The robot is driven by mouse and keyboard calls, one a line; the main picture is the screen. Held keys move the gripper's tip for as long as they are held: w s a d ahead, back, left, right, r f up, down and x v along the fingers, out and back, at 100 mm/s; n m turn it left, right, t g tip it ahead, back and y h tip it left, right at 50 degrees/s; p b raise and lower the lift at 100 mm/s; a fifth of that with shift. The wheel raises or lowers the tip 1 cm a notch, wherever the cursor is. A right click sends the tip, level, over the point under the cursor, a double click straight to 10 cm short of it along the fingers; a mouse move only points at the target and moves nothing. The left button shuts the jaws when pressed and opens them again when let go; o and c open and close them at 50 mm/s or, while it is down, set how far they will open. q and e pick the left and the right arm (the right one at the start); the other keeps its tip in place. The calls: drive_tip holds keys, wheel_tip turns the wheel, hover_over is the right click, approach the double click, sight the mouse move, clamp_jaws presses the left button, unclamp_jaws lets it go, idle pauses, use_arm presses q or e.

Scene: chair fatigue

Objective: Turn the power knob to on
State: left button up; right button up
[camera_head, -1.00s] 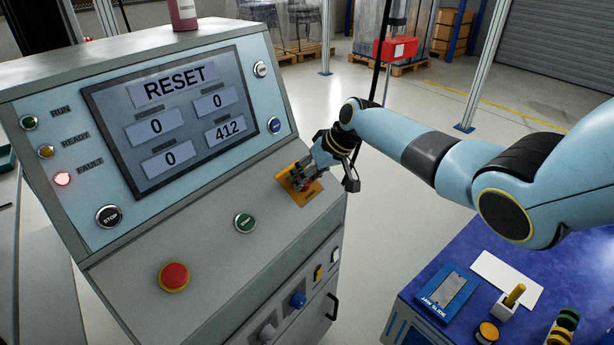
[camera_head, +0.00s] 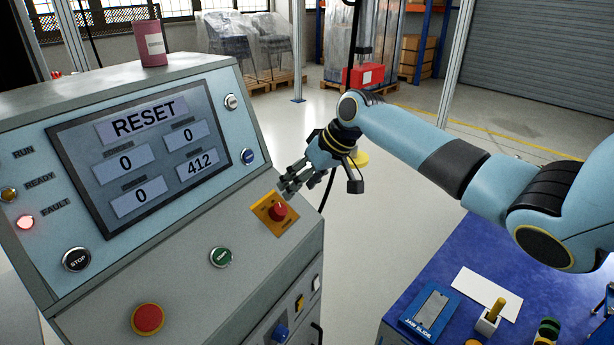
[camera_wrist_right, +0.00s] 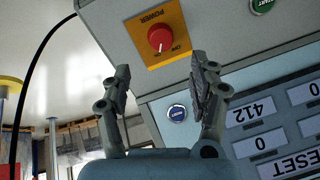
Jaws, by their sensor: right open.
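The red power knob (camera_head: 279,211) sits on a yellow plate (camera_head: 263,207) at the right end of the console's sloped panel. In the right wrist view the knob (camera_wrist_right: 160,38) is in full sight, and its white mark appears to point at the small ON label, with OFF beside it. My right gripper (camera_head: 289,184) is open and empty, just above and behind the knob, apart from it. Its two spread fingers (camera_wrist_right: 160,76) show in the wrist view with the knob beyond the gap between them. My left gripper is out of view.
The console screen (camera_head: 140,160) reads RESET, and the red FAULT lamp (camera_head: 25,222) is lit. A green button (camera_head: 221,257), a red button (camera_head: 148,319) and a blue button (camera_head: 249,157) are nearby. A blue table (camera_head: 460,262) stands right.

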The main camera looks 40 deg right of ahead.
drive_tip(key=v, duration=0.3)
drive_tip(key=shift+f, duration=0.15)
idle(0.4)
drive_tip(key=s+a+f+m+g+b, duration=0.1)
drive_tip(key=s+f+b, duration=0.2)
drive_tip(key=s+f, duration=0.6)
drive_tip(key=s+a+f+m+g+b, duration=0.15)
drive_tip(key=s+f, duration=0.35)
drive_tip(key=f, duration=0.8)
drive_tip(key=s+a+f+g+b, duration=0.25)
drive_tip(key=s+f, duration=0.45)
drive_tip(key=f, duration=0.5)
drive_tip(key=s+a+f+n+h+b, duration=0.1)
drive_tip(key=s+f, duration=0.5)
drive_tip(key=s, duration=0.3)
drive_tip(key=s+a+f+n+h+b, duration=0.1)
drive_tip(key=s+f+b, duration=0.1)
drive_tip(key=s+f, duration=0.5)
drive_tip(key=s+a+f+n+h+b, duration=0.1)
drive_tip(key=s+f+b, duration=0.1)
drive_tip(key=s+f, duration=0.5)
drive_tip(key=shift+s+a+f+h, duration=0.2)
drive_tip(key=shift+s+h, duration=0.2)
drive_tip(key=shift+s, duration=2.65)
